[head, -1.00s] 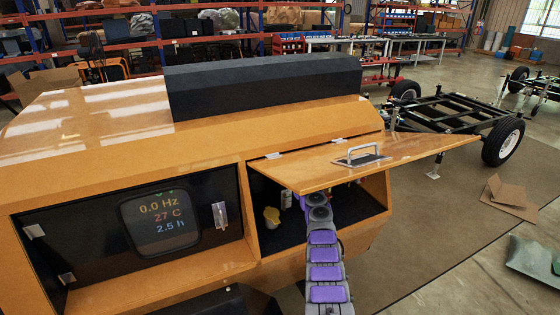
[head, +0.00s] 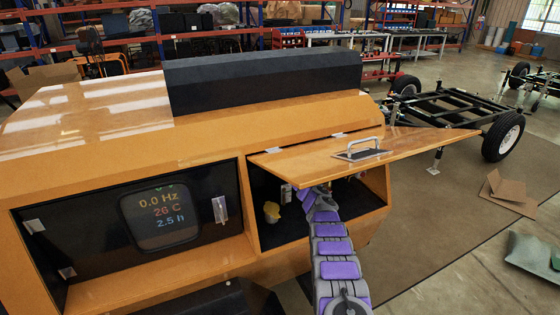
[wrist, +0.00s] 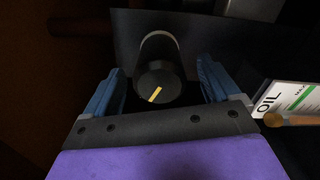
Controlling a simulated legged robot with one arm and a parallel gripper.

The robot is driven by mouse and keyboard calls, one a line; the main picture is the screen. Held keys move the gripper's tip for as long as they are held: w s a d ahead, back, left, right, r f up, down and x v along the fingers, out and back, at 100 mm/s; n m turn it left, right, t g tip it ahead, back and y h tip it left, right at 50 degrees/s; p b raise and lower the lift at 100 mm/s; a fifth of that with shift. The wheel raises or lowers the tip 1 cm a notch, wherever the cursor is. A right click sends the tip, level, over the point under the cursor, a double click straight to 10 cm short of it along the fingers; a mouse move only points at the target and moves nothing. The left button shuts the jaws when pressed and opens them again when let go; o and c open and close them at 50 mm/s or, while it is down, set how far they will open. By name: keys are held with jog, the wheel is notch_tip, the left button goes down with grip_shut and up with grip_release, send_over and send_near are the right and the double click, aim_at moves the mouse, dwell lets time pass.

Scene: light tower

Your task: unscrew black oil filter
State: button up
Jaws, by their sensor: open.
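In the wrist view the black oil filter (wrist: 158,84) is a dark round cap with a yellow stripe on its face. It sits in front of a paler ring on a dark panel. My gripper (wrist: 163,75) is open, with one blue finger on each side of the filter. A gap shows between the filter and each finger, so neither seems to touch it. In the head view my arm reaches into the open compartment (head: 285,228) under the raised orange lid; the filter and the gripper's fingers are hidden there.
A white label reading OIL (wrist: 288,98) is right of the gripper, with a brownish rod end (wrist: 288,119) below it. The raised lid (head: 365,150) hangs over my arm. A yellow object (head: 271,212) sits inside the compartment at left. A screen panel (head: 165,215) fills the left bay.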

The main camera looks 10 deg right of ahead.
jog(key=m, duration=0.2)
jog(key=shift+m, duration=0.3)
jog(key=m, duration=0.4)
jog(key=shift+f, duration=0.1)
jog(key=m, duration=0.7)
jog(key=shift+f, duration=0.1)
jog(key=shift+c, duration=0.2)
dwell(0.3)
jog(key=c, duration=1.3)
jog(key=n, duration=0.3)
jog(key=shift+n+p, duration=0.3)
jog(key=shift+n, duration=0.8)
